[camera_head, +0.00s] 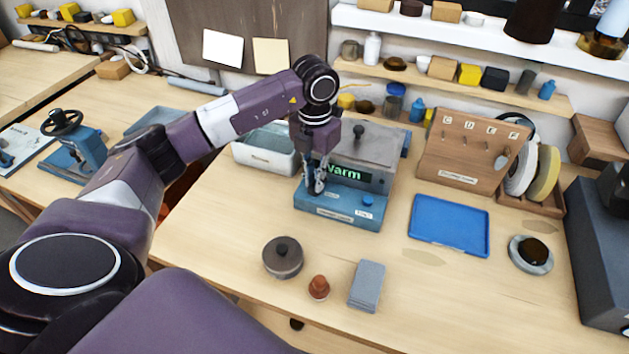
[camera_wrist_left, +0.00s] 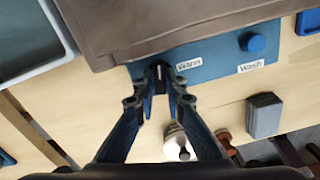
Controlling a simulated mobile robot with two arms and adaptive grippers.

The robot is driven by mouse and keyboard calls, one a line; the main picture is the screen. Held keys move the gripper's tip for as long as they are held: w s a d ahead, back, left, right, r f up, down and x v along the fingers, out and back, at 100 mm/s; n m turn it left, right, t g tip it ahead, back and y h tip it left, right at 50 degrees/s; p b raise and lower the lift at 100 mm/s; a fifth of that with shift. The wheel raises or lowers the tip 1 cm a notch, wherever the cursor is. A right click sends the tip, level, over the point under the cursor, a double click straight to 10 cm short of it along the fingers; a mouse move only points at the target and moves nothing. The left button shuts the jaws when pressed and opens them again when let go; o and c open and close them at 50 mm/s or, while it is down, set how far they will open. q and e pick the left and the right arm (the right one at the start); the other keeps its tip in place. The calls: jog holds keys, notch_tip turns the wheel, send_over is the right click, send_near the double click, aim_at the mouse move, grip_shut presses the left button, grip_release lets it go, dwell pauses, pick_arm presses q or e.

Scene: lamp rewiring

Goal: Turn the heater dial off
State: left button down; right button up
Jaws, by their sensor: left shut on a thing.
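The heater is a box with a blue front base (camera_head: 345,212) and a grey lid (camera_head: 370,145). Its green lit display (camera_head: 345,173) reads "warm", its first letter partly covered by my gripper. My left gripper (camera_head: 315,188) reaches down to the left part of the blue front. In the left wrist view its fingers (camera_wrist_left: 162,80) are closed on a small dark dial (camera_wrist_left: 158,72) with a pale mark, beside the label "Warm" (camera_wrist_left: 188,65). The fingers hide most of the dial. A blue button (camera_wrist_left: 256,43) sits farther right by the label "Wash"; it also shows in the head view (camera_head: 367,200).
A pale bin (camera_head: 262,160) stands left of the heater and a blue tray (camera_head: 449,225) lies to the right. A dark lidded pot (camera_head: 283,258), a small brown piece (camera_head: 319,288) and a grey block (camera_head: 367,286) stand in front. A wooden rack (camera_head: 470,150) is behind the tray.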

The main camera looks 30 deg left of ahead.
pick_arm(q)
jog(key=shift+w+n, duration=0.1)
jog(key=shift+n, duration=1.5)
jog(key=c, duration=2.3)
grip_release()
jog(key=shift+o, duration=0.2)
jog(key=shift+r, duration=0.1)
notch_tip(320, 180, up, 12)
